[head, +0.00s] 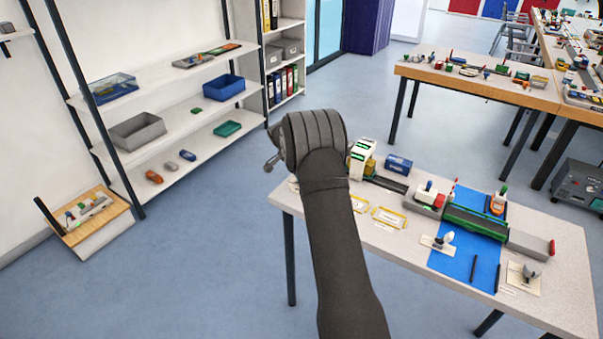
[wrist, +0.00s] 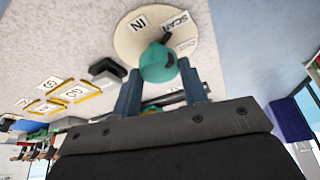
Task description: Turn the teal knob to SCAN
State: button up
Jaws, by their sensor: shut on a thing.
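The teal knob (wrist: 157,62) stands on a round cream dial plate (wrist: 128,42) in the wrist view. My gripper (wrist: 160,68) is shut on the knob, one finger on each side. The knob's dark pointer (wrist: 167,39) lies close to the lower left edge of the SCAN label (wrist: 179,22). The IN label (wrist: 138,22) is to its left, and a third, faint label (wrist: 188,46) is to its right. In the head view my arm hides the knob and most of the dial.
Yellow-framed cards (head: 389,217) lie on the table (head: 380,240), right of my arm. Beyond them are a white and green device (head: 362,157), a blue box (head: 398,164) and a green unit (head: 474,221) on a blue mat (head: 447,263). Shelves stand at the left.

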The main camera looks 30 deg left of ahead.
jog(key=o, duration=1)
jog(key=shift+c, duration=0.2)
jog(key=v, duration=1.7)
jog(key=shift+s+r, duration=0.15)
jog(key=shift+s, duration=0.05)
jog(key=x, duration=1.7)
jog(key=shift+w+f, duration=0.2)
jog(key=shift+r, duration=0.1)
